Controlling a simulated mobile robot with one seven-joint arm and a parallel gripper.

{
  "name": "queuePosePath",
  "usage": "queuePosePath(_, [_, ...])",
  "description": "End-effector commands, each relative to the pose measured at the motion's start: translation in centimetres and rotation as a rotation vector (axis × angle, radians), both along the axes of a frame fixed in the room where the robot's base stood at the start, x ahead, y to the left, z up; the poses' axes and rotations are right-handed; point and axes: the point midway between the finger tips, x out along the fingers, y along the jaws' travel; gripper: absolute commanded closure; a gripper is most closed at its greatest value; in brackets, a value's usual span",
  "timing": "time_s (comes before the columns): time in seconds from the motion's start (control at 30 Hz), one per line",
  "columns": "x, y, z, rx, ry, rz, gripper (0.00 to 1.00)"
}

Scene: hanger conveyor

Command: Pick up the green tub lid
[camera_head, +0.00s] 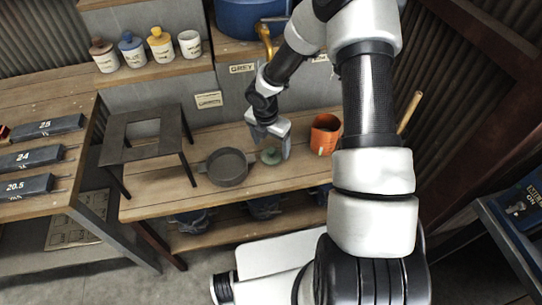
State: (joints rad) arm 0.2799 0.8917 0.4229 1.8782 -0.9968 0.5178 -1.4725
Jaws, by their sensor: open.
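The green tub lid (270,156) is a small round green disc with a raised middle. It lies on the wooden bench (150,205), right of the grey pan. My gripper (272,150) is open and points down at the lid, with its fingers close above or around it. I cannot tell whether a finger touches the lid. Part of the lid is hidden by the gripper.
A round grey pan (227,167) stands left of the lid and an orange pot (325,134) to its right. A dark metal stand (145,140) is further left. Several jars (132,52) line a shelf behind. Bare bench lies in front of the pan.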

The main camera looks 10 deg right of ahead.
Motion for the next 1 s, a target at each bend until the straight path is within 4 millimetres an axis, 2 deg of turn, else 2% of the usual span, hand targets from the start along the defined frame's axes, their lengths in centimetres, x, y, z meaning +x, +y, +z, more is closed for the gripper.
queuePosePath(0.03, [0.1, 0.1, -1.1, 0.0, 0.003, 0.002, 0.22])
queuePosePath(0.2, [0.5, 0.0, -3.2, 0.001, 0.001, 0.001, 0.22])
queuePosePath(0.5, [0.6, -0.1, -3.6, 0.0, 0.0, 0.001, 0.22])
queuePosePath(0.57, [0.6, -0.1, -3.6, 0.0, 0.0, 0.001, 0.31])
queuePosePath(0.77, [0.5, -0.1, -3.6, 0.0, 0.0, 0.001, 0.64])
queuePosePath(1.0, [0.6, -0.1, -3.5, 0.0, 0.0, 0.001, 0.65])
